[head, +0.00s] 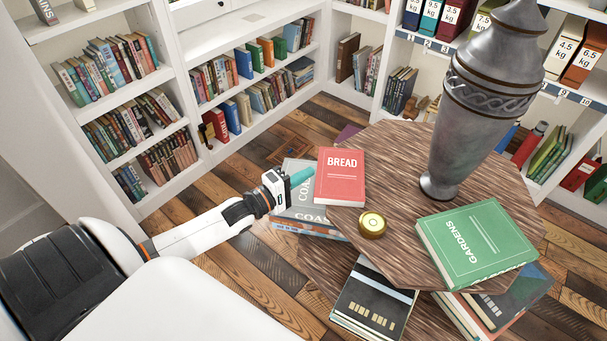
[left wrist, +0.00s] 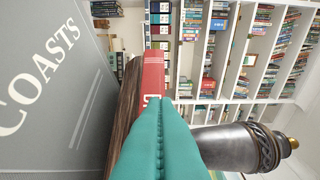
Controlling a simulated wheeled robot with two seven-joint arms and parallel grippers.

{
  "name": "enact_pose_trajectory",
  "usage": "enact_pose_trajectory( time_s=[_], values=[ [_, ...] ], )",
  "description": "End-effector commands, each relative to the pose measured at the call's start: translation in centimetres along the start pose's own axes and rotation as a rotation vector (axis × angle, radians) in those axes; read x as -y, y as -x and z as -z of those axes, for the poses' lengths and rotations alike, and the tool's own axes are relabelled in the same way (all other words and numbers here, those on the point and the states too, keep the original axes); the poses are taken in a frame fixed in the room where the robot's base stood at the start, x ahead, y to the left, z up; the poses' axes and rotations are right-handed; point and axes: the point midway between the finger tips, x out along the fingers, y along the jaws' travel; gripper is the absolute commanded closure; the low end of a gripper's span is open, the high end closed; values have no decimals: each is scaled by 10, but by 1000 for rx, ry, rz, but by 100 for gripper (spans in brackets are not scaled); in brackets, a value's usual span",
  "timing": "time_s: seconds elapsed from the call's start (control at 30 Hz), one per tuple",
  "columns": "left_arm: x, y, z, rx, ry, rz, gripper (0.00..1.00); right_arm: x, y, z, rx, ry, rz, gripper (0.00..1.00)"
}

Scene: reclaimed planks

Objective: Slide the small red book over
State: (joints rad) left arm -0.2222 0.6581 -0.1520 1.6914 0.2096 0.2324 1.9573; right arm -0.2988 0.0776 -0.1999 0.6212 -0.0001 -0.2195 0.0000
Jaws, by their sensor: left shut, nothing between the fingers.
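The small red book titled BREAD (head: 341,185) lies flat near the left edge of the wooden tabletop (head: 395,160). It also shows edge-on in the left wrist view (left wrist: 153,76), just beyond my fingertips. My left gripper (head: 309,173) is shut and empty, with its teal fingers together and pointing at the book's left side. The fingertips (left wrist: 161,101) are at or very close to that side; I cannot tell whether they touch. My right gripper is not in view.
A grey COASTS book (head: 294,203) lies on a stack left of the table, below my gripper. A brass round object (head: 373,225) sits in front of the red book. Bare tabletop lies right of the red book.

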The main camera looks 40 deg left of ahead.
Motion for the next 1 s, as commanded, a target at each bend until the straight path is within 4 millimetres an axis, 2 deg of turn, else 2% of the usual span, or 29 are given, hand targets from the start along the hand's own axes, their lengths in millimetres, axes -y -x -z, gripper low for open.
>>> enact_pose_trajectory(
  time_s=[0.17,0.4,0.5,1.0],
  values=[
    [2,-8,7,2,2,3,100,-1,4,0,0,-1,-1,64],
    [2,-43,42,2,5,3,100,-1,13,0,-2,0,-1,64],
    [1,-51,50,1,2,1,100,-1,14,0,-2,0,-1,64],
    [0,-52,52,0,0,-1,100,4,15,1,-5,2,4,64]
  ],
)
